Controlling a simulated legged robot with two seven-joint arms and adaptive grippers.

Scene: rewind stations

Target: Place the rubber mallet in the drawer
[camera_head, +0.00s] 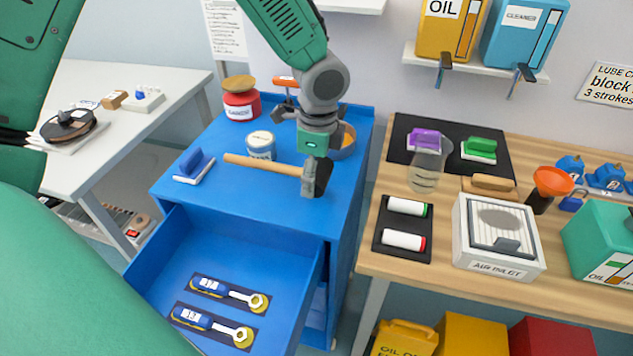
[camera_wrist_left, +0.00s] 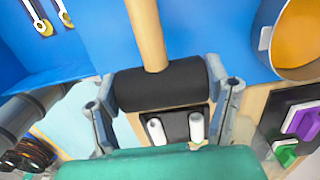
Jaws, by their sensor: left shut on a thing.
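The rubber mallet has a wooden handle and a black head; its handle (camera_head: 262,165) points left in the head view, above the blue cabinet top. My left gripper (camera_head: 314,178) is shut on the mallet's head. The wrist view shows the black mallet head (camera_wrist_left: 160,84) between the fingers (camera_wrist_left: 162,90), with the handle (camera_wrist_left: 146,32) running away from the gripper. The blue drawer (camera_head: 235,252) is pulled open below and left of the mallet. Two blue-handled wrenches (camera_head: 228,292) lie on dark patches inside it; the drawer's back part is bare. My right gripper is not in view.
The cabinet top (camera_head: 215,135) carries a red jar (camera_head: 241,105), a pale tin (camera_head: 261,146), a blue-handled brush (camera_head: 194,164) and a bowl (camera_head: 346,141) behind the gripper. A wooden bench (camera_head: 365,262) with several items stands right; a white table (camera_head: 75,80) stands left.

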